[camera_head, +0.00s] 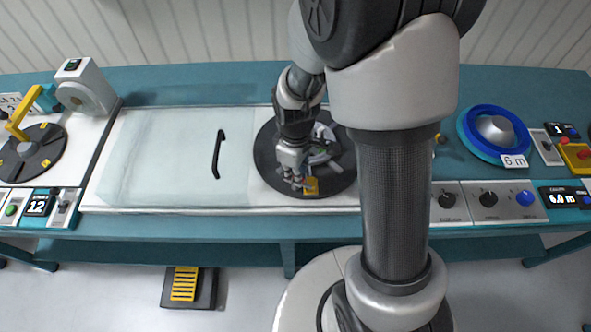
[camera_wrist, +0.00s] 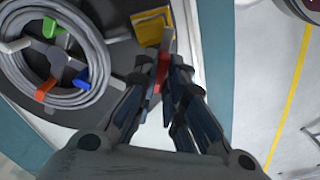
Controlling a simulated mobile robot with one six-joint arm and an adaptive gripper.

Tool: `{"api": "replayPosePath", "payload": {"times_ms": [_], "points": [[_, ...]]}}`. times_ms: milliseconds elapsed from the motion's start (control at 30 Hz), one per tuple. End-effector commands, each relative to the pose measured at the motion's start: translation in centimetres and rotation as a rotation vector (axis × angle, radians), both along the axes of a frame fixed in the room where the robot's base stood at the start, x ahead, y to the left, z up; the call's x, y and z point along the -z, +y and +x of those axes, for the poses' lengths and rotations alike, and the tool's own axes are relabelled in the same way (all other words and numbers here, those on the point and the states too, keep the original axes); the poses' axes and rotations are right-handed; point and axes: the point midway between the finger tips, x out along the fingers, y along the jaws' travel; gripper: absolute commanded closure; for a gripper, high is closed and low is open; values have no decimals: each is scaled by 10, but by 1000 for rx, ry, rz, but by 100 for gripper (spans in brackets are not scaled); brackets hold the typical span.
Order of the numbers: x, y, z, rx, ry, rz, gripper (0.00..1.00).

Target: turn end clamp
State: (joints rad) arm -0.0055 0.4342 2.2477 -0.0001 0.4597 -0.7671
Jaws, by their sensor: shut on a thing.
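The end clamp appears to be the yellow block (camera_head: 311,187) with a small red and grey lever, at the near edge of the dark round turntable (camera_head: 340,182). In the wrist view the yellow block (camera_wrist: 150,29) lies just beyond my fingertips, and the red part of the lever (camera_wrist: 161,74) is between them. My gripper (camera_head: 296,184) points down over the near rim of the turntable. It also shows in the wrist view (camera_wrist: 164,84), shut on the clamp's lever. The fingers hide part of the lever.
A grey cable coil (camera_wrist: 22,84) with several coloured clips lies on the turntable beside my gripper. A clear cover with a black handle (camera_head: 217,154) is to the left. A blue reel (camera_head: 468,145) marked 6 m is at the right. My arm hides the bench between.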

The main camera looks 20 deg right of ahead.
Motion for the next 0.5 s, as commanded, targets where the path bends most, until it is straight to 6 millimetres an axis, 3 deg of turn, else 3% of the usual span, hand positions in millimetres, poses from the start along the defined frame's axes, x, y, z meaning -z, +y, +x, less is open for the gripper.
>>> {"api": "replayPosePath", "payload": {"times_ms": [500], "points": [[0,0,0,489,1,0,100]]}}
